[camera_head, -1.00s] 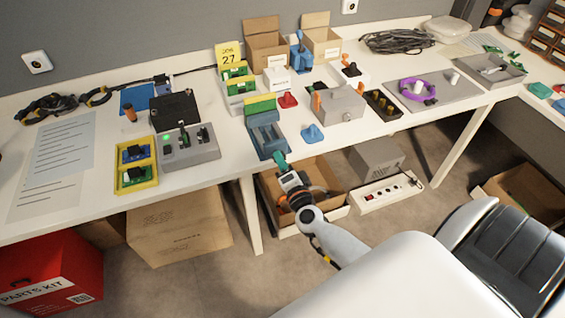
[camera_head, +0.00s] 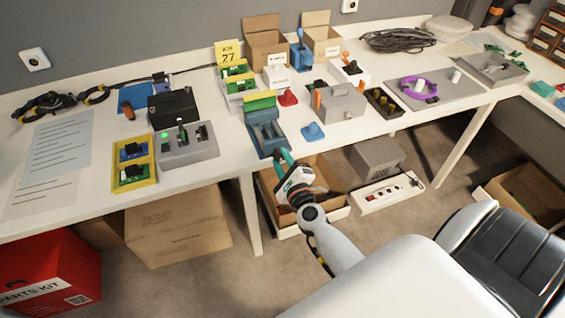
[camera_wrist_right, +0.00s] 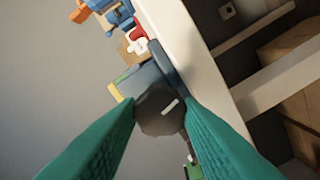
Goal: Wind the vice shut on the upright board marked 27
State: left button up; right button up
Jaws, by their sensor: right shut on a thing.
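The blue-grey vice (camera_head: 266,138) stands at the front edge of the white table. A green board with a yellow top (camera_head: 259,101) stands upright at the vice's far end; I cannot read a number on it, nor tell whether the jaws touch it. A yellow sign reading 27 (camera_head: 228,54) stands behind. My right gripper (camera_head: 281,155) is at the vice's near end. In the right wrist view, its green fingers (camera_wrist_right: 160,118) are shut on the vice's dark round knob (camera_wrist_right: 155,108), which bears a pale mark. My left gripper is out of view.
A grey device with a green light (camera_head: 187,147) stands left. An open carton (camera_head: 333,208) lies below the table edge, under my right arm.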

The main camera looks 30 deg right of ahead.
jog(key=m, duration=0.4)
jog(key=shift+f+m+b, duration=0.15)
jog(key=shift+m+b, duration=0.2)
jog(key=shift+m, duration=0.05)
jog(key=m, duration=0.3)
jog(key=shift+m, duration=0.3)
jog(key=m, duration=0.4)
jog(key=shift+m, duration=2.1)
jog(key=o, duration=1)
jog(key=shift+c, duration=0.2)
jog(key=shift+r+p, duration=0.2)
jog(key=shift+p, duration=0.1)
